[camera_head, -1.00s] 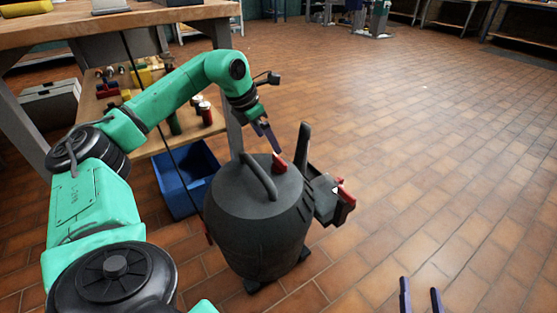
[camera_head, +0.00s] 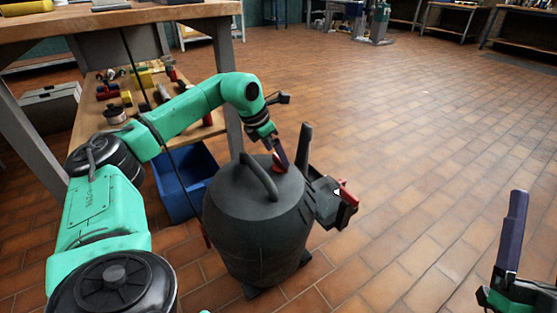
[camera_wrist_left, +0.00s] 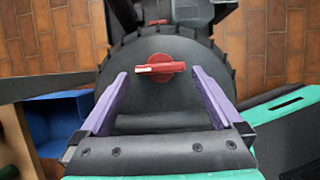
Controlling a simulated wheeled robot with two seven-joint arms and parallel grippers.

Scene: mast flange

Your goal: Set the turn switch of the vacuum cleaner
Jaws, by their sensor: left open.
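The dark grey vacuum cleaner (camera_head: 252,230) stands upright on the floor in the head view. Its red turn switch (camera_wrist_left: 160,68) sits on the round lid (camera_wrist_left: 165,104) in the left wrist view, lying nearly crosswise with a white mark at its left end. My left gripper (camera_head: 280,157) is open and pointing down at the lid; its purple fingers stand either side of the switch, with gaps showing in the wrist view. In the head view they partly hide the switch. My right gripper (camera_head: 513,235) is at the lower right, away from the cleaner, its opening unclear.
A curved handle (camera_head: 259,178) and an upright post (camera_head: 304,146) rise from the cleaner near my left gripper. A side box with a red part (camera_head: 347,193) juts out right. A blue bin (camera_head: 184,182) and a cluttered workbench stand left. The floor at right is clear.

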